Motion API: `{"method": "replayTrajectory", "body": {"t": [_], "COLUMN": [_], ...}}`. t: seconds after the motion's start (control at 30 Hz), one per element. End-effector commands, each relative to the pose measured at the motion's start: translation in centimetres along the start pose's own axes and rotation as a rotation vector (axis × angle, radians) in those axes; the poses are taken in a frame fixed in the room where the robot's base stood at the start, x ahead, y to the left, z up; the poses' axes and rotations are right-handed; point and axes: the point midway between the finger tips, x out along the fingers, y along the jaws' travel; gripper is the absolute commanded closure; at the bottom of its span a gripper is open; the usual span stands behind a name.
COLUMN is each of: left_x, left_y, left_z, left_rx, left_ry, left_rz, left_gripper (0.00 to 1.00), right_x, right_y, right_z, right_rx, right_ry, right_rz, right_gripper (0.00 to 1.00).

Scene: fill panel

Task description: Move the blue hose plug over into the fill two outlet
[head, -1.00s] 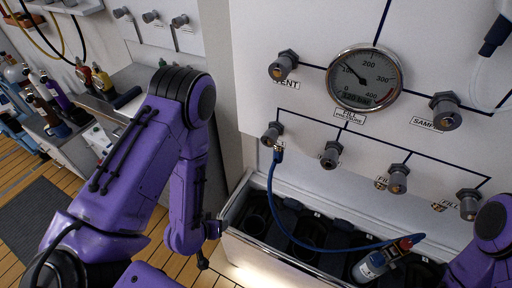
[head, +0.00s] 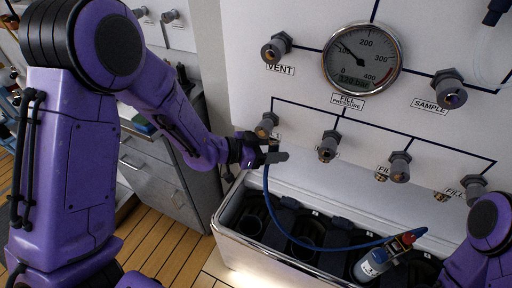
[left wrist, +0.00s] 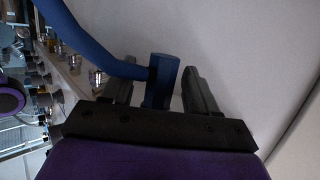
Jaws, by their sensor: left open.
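The blue hose plug (left wrist: 163,80) shows between the two fingers of my left gripper in the left wrist view, with gaps at its sides. In the head view my left gripper (head: 272,151) is open around the plug, just below the leftmost outlet (head: 267,124) of the lower row, and hides the plug. The blue hose (head: 268,190) hangs from there. The second outlet from the left (head: 328,146), which I take as fill two, has no hose on it; its label is not readable. My right gripper is out of view.
The hose runs over a crate (head: 228,215) to a grey bottle (head: 372,265) with a red-and-black top. Other outlets (head: 399,167) and a gauge (head: 361,58) stick out from the panel. Part of my right arm shows at the lower right.

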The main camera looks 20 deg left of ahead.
Motion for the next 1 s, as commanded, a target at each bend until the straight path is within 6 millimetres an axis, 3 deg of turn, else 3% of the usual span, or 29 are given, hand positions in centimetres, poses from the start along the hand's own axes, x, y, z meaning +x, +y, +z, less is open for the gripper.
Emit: {"method": "replayTrajectory", "body": {"t": [0.2,0.43,0.6,1.0], "left_x": [1.9,1.9,1.9,2.2], "left_y": [0.0,0.0,0.0,0.0], "left_z": [0.0,0.0,0.0,1.2], "left_rx": [-0.001,-0.002,-0.002,-0.002], "left_ry": [-0.001,0.000,0.000,-0.002], "left_rz": [-0.001,-0.001,-0.001,0.000], "left_gripper": [0.42,0.42,0.97,1.00], "right_x": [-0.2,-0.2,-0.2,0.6], "right_y": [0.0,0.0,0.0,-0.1], "right_z": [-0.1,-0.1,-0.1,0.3], "right_rx": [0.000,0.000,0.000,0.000], "right_ry": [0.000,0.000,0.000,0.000], "right_rz": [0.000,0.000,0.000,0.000], "right_gripper": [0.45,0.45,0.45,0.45]}}
